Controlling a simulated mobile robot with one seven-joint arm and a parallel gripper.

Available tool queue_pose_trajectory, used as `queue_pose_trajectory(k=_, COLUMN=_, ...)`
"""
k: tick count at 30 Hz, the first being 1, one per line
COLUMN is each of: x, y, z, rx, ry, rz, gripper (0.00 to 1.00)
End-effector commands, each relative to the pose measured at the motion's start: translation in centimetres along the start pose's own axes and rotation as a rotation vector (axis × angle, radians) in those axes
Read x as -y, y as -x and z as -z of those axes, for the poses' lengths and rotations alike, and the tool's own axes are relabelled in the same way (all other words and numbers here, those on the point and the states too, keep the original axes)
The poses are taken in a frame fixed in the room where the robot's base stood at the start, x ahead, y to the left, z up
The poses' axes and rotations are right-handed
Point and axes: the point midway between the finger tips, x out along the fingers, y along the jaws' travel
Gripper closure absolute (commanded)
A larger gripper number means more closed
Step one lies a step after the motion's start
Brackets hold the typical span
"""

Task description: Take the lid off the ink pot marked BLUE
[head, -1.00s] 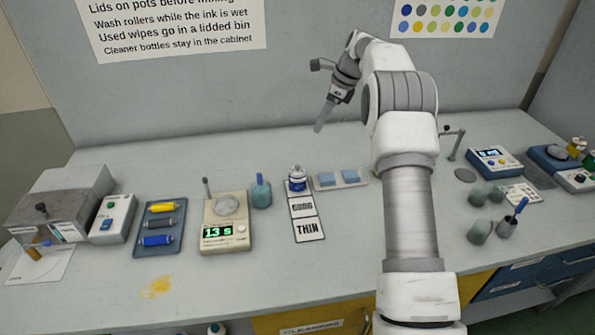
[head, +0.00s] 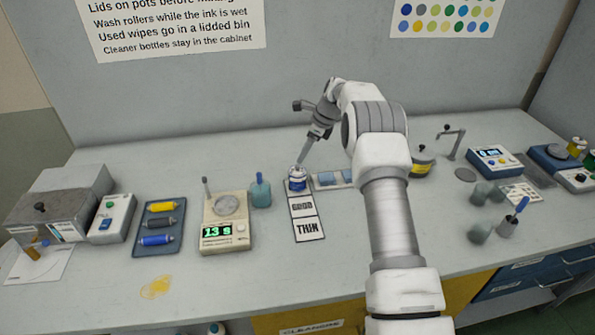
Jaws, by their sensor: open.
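A small pot with a blue band (head: 297,185) stands upright on the bench, just behind the card marked THIN. It looks like the BLUE ink pot, but its label is too small to read. Its pale top is partly behind my fingertips. My gripper (head: 303,159) points down and slightly left, with its tips right at or just above the pot's top. It is open and holds nothing visible. I cannot tell whether the fingers touch the lid.
A tray with blue pads (head: 328,179) sits close right of the pot. A blue-green container (head: 260,191) and a scale (head: 225,222) stand to its left. A dark pot with a yellow band (head: 421,163) stands right of my arm. The bench front is mostly clear.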

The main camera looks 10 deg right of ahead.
Motion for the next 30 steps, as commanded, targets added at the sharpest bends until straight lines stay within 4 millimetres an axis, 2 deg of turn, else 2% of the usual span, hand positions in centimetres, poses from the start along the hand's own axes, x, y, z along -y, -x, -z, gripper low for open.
queue_pose_trajectory(k=9, x=-0.6, y=-4.4, z=0.2, rx=0.0, ry=0.001, rz=-0.003, gripper=0.43)
queue_pose_trajectory(k=17, x=-0.5, y=-4.8, z=0.3, rx=0.0, ry=0.0, rz=0.0, gripper=0.43)
queue_pose_trajectory(k=26, x=-0.5, y=-4.8, z=0.3, rx=0.0, ry=0.0, rz=-0.001, gripper=0.97)
queue_pose_trajectory(k=27, x=-0.5, y=-4.8, z=0.3, rx=0.0, ry=0.0, rz=-0.001, gripper=1.0)
queue_pose_trajectory(k=30, x=-0.5, y=-4.7, z=0.3, rx=0.0, ry=0.0, rz=-0.001, gripper=1.0)
